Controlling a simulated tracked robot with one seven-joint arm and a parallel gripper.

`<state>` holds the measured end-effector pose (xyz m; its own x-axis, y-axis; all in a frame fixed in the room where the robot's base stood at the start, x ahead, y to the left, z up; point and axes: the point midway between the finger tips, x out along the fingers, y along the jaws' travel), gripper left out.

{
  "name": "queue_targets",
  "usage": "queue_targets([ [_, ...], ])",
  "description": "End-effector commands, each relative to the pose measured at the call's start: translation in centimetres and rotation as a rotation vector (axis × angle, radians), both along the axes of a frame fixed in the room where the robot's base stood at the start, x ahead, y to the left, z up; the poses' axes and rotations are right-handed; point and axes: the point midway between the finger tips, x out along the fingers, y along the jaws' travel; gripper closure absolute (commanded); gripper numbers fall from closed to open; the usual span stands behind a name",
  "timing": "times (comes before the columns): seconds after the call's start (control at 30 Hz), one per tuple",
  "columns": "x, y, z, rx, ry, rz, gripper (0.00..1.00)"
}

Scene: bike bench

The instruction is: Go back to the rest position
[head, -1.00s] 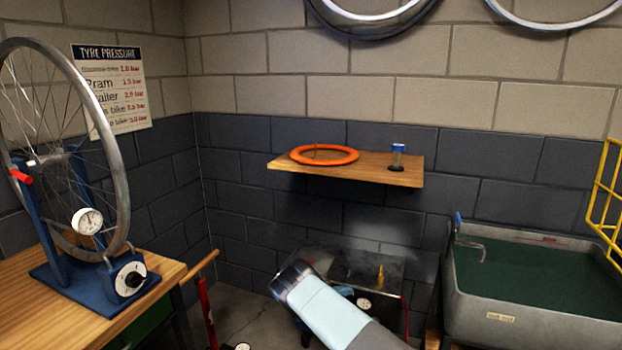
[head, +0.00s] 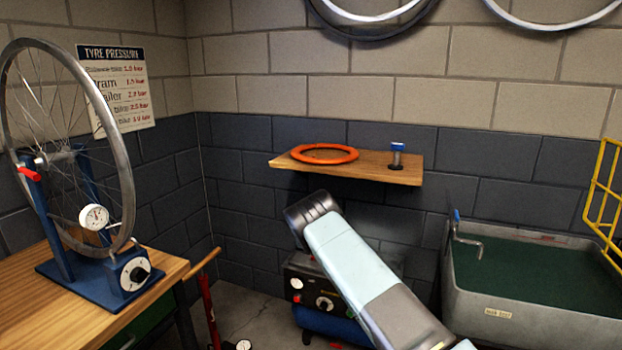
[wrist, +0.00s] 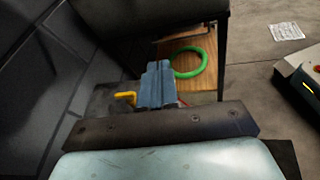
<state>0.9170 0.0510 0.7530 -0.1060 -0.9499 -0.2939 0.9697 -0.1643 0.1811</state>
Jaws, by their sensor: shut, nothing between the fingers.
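My gripper (wrist: 156,88) shows in the wrist view as blue-grey fingers pressed together with nothing between them. They point away from the camera, over a grey surface with a yellow piece (wrist: 125,97) that looks just left of the fingers. Whether they touch the yellow piece cannot be told. In the head view my arm's pale forearm and dark end stand raised in front of the dark wall, right of the picture's middle and below the shelf. The fingers themselves are hidden there.
A wooden shelf (head: 385,172) holds an orange ring (head: 324,154) and a blue-topped post (head: 397,155). A blue compressor (head: 322,320) sits behind my arm. A grey tub (head: 540,318) stands right, a wheel stand (head: 97,278) left. A green ring (wrist: 188,62) lies on wood.

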Motion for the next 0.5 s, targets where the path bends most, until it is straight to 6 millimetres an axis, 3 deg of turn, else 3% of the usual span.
queue_targets([
  [0.03,-0.1,-0.5,1.8,0.031,-0.022,-0.024,1.0],
  [0.5,-3.9,-4.1,14.5,0.299,-0.225,-0.213,1.0],
])
